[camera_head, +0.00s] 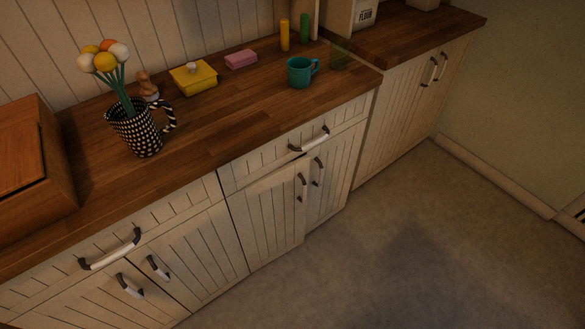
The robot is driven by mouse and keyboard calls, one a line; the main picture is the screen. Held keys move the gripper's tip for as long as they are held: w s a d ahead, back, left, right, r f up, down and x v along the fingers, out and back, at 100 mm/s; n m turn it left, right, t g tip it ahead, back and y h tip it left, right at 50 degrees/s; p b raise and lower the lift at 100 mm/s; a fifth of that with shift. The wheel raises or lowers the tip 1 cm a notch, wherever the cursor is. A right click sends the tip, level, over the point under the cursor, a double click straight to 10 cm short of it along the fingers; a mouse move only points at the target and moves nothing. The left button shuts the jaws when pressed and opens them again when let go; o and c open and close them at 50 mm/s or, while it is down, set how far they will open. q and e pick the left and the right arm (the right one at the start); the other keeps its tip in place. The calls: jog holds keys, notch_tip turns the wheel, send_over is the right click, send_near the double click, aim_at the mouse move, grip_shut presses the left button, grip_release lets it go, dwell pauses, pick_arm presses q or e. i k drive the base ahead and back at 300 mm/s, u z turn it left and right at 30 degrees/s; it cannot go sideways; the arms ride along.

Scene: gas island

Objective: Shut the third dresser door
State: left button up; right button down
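The dresser (262,158) is a run of pale, planked cabinet fronts under a brown wooden worktop. Counting doors from the left, the third dresser door (262,226) is right of the middle, below a drawer. Its handle (301,187) is upright near its right edge. That edge seems to stand slightly forward of the fourth door (333,180), as if the third door is a little ajar. The first door (75,306) and second door (203,262) look flush. Neither of my grippers is in view.
On the worktop are a checkered flower jug (136,130), a yellow box (194,79), a teal mug (300,72) and a wooden box (32,165). Another cabinet (398,115) stands at the right. The floor (400,250) before the doors is clear.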

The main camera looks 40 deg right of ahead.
aim_at(268, 214)
jog(key=z, duration=0.25)
jog(key=i, duration=0.45)
jog(key=z, duration=0.45)
